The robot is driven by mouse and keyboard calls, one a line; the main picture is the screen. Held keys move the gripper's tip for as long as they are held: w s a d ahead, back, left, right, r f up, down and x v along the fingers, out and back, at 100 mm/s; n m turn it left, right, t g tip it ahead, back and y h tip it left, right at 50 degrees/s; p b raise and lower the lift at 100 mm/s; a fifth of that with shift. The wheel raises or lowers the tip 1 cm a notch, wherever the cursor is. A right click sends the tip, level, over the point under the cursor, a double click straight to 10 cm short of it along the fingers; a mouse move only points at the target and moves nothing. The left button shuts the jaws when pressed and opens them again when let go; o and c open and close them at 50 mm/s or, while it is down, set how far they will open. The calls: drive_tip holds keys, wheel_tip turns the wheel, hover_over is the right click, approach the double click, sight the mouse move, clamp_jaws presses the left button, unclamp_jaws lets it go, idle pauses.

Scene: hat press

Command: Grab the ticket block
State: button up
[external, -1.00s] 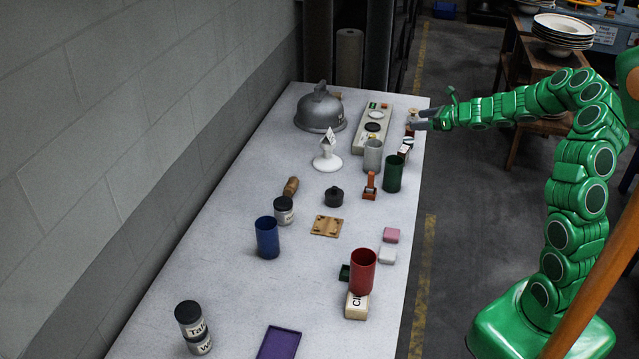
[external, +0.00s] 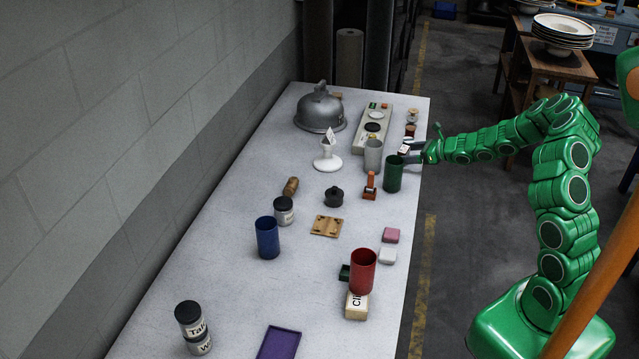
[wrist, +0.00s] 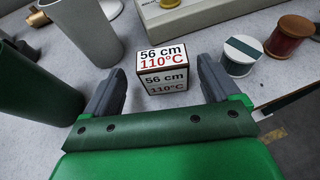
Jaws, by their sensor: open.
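The ticket block (wrist: 164,72) is a small white block with dark edges, printed "56 cm" and "110°C". In the wrist view it sits on the table between the two fingertips of my gripper (wrist: 161,80), with a gap on each side. In the external view the block (external: 404,150) is small and partly covered by the fingers. My gripper (external: 411,152) reaches in over the right table edge, its fingers open around the block and empty.
A green cup (wrist: 38,85) and a grey cup (wrist: 82,32) stand left of the block. A pale spool (wrist: 240,56) and a red-brown spool (wrist: 290,37) stand to the right. A long pale panel (wrist: 200,14) lies behind. The table's edge (wrist: 282,97) is close by.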

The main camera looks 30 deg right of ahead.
sight(399, 155)
drive_tip(key=x, duration=0.4)
drive_tip(key=shift+d+f, duration=0.2)
drive_tip(key=shift+f, duration=0.1)
drive_tip(key=shift+w+a+f, duration=0.2)
drive_tip(key=shift+w+a, duration=0.1)
drive_tip(key=shift+w, duration=0.25)
drive_tip(key=c, duration=1.1)
drive_tip(key=shift+o, duration=0.2)
